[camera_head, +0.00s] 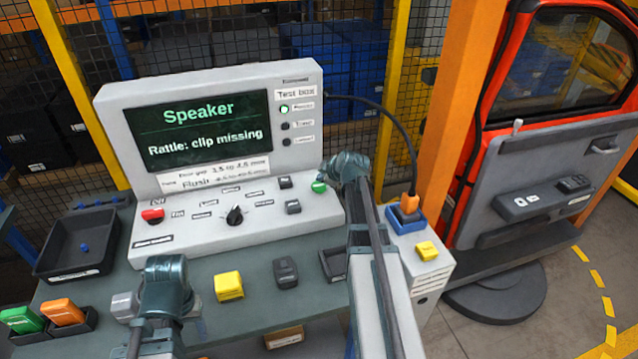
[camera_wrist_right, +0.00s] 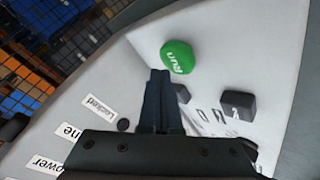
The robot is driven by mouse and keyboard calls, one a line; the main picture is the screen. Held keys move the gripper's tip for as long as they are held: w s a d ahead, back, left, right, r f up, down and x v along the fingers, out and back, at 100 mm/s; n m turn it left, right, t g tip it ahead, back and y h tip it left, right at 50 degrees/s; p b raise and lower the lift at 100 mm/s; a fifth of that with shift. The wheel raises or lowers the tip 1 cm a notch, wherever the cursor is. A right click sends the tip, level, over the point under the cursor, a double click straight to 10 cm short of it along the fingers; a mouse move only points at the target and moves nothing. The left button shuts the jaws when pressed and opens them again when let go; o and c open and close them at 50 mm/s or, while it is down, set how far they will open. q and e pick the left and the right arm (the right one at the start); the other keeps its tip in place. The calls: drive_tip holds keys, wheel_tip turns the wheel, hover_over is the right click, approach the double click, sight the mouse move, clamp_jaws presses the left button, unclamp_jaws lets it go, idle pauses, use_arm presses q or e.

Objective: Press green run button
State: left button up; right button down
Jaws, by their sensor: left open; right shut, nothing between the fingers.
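The green run button (camera_head: 319,187) sits at the right end of the test box's sloped control panel (camera_head: 200,243). In the right wrist view the button (camera_wrist_right: 178,57) shows the word Run and lies just beyond the fingertips. My right gripper (camera_head: 345,168) is shut and empty, beside the button; in its wrist view the closed fingers (camera_wrist_right: 159,80) point toward the button's lower left. I cannot tell whether they touch it. My left gripper (camera_head: 167,275) is open over the front of the bench, away from the button.
The panel also holds a red button (camera_head: 152,215), a black knob (camera_head: 236,215) and dark square buttons (camera_head: 293,207). The screen (camera_head: 205,130) reads "Speaker, Rattle: clip missing". A black tray (camera_head: 75,245), a yellow block (camera_head: 229,286) and a blue socket with an orange plug (camera_head: 407,212) stand around. A red door (camera_head: 540,130) is at right.

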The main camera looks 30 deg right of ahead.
wheel_tip(320, 180, up, 5)
drive_tip(key=p, duration=0.5)
idle(0.3)
wheel_tip(320, 180, up, 9)
drive_tip(key=p, duration=0.9)
hover_over(322, 187)
drive_tip(key=shift+f, duration=0.2)
drive_tip(key=shift+w, duration=0.1)
